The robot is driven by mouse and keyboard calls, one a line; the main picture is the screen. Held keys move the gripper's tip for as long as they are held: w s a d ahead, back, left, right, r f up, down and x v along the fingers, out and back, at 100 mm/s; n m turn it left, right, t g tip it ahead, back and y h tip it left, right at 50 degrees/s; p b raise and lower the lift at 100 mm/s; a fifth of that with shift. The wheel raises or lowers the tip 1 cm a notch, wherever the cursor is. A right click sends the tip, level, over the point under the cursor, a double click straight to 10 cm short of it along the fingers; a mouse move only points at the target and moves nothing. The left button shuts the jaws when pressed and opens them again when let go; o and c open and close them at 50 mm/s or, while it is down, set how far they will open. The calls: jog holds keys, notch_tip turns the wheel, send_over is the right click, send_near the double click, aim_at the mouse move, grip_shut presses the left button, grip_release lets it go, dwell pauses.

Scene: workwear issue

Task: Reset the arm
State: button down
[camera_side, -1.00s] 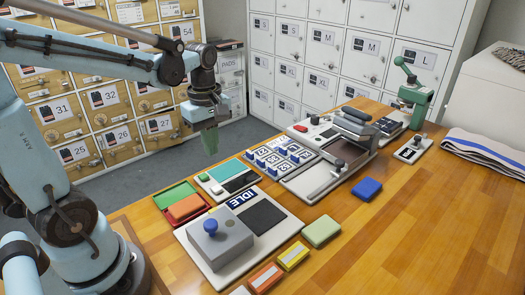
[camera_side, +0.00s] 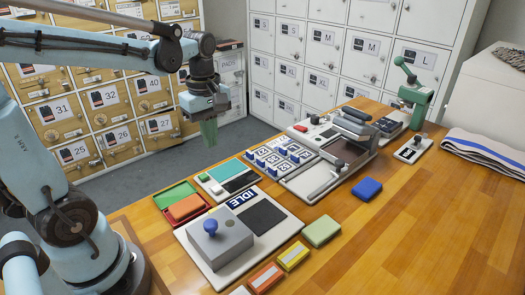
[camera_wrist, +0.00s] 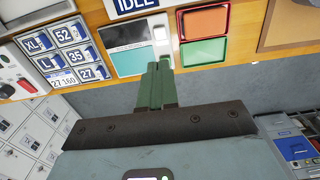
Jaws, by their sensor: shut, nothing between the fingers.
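My gripper (camera_side: 209,131) hangs in the air in the side view, past the far left edge of the wooden table and in front of the lockers. Its green fingers are shut with nothing between them. In the wrist view my gripper (camera_wrist: 159,68) points toward the table edge, over the gap of grey floor, near the teal and grey pad. My arm is raised at the left.
Lockers (camera_side: 315,55) stand behind.

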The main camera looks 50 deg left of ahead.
jog(key=s+d+m+t, duration=0.1)
jog(key=d+m+t, duration=0.6)
jog(key=m, duration=1)
jog(key=shift+s+d+f+m, duration=0.2)
jog(key=shift+d+f+m, duration=0.2)
jog(key=shift+d, duration=0.35)
